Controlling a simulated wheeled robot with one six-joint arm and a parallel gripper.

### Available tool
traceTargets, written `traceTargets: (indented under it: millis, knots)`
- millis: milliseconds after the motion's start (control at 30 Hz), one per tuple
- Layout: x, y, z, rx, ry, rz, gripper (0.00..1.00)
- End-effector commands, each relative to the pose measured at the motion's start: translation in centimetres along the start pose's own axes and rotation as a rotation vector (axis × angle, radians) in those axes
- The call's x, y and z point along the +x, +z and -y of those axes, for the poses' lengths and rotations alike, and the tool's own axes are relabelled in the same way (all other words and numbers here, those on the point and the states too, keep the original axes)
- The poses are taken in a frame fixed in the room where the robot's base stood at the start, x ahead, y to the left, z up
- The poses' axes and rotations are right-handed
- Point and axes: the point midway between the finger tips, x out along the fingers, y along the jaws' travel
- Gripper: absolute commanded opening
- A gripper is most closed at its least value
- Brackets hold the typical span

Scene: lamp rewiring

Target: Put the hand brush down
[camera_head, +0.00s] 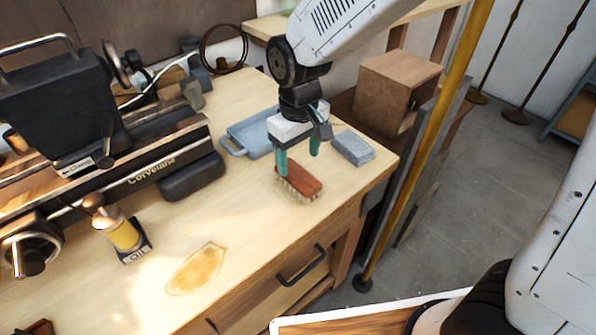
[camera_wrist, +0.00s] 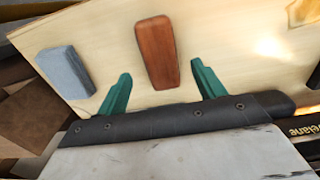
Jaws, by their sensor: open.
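The hand brush (camera_head: 301,184) has a reddish-brown wooden back and pale bristles. It rests bristles down on the light wooden workbench (camera_head: 240,235), near its front right edge. My gripper (camera_head: 298,162) is just above the brush, with its green fingers apart. In the wrist view the brush (camera_wrist: 157,52) lies between and beyond the two open fingers (camera_wrist: 160,90), with bare bench showing on both sides of it. Neither finger appears to touch it in that view.
A dark lathe (camera_head: 150,170) and a yellow oil can (camera_head: 122,232) stand left. A yellow pole (camera_head: 425,150) rises beyond the bench's right edge. The front bench top is mostly clear.

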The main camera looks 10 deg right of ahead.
Motion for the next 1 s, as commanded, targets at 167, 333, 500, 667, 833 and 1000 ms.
traceTargets:
  millis: [167,333,500,667,833,1000]
  knots:
    - [-3.2,-0.1,0.0,0.0,0.001,-0.004,0.69]
    - [-4.4,-0.1,0.0,0.0,0.0,-0.003,0.69]
    - [-4.6,0.0,0.0,0.0,0.0,-0.001,0.69]
    - [-6.0,1.6,-1.3,0.04,0.002,-0.014,0.69]
    - [-9.9,7.8,-4.6,0.174,0.008,-0.045,0.69]
    - [-12.6,15.8,-6.7,0.338,0.017,-0.073,0.69]
